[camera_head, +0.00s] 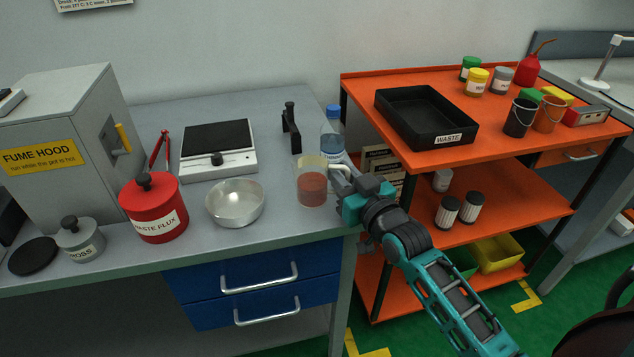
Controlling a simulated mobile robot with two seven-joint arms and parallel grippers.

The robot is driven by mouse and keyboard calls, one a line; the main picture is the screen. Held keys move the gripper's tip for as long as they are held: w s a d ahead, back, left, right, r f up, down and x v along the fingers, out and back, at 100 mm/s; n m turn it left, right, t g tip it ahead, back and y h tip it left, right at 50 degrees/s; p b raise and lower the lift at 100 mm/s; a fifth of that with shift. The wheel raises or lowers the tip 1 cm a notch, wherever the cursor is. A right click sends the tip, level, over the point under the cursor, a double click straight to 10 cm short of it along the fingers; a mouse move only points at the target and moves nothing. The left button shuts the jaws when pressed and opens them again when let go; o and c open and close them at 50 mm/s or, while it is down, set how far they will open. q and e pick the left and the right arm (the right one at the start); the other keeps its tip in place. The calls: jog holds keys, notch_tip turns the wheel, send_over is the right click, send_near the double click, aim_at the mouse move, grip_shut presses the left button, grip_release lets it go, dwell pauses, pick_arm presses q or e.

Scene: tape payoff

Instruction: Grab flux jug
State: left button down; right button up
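The flux jug appears to be the clear jug (312,187) with reddish-brown liquid, upright near the right front edge of the grey bench. A pale handle (341,169) shows at its right side. My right gripper (345,187) is at this handle side, its arm coming in from the lower right. The fingertips are small and partly hidden, so I cannot tell whether they are closed on the handle. My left gripper is not in view.
A blue-capped bottle (332,135) stands just behind the jug. A metal bowl (235,203) and a red waste flux pot (154,207) stand to its left. A hotplate (219,148) and black stand (291,127) are behind. An orange cart (400,90) is to the right.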

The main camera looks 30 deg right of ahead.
jog(key=shift+w, duration=0.1)
grip_shut()
jog(key=shift+r, duration=0.15)
dwell(0.5)
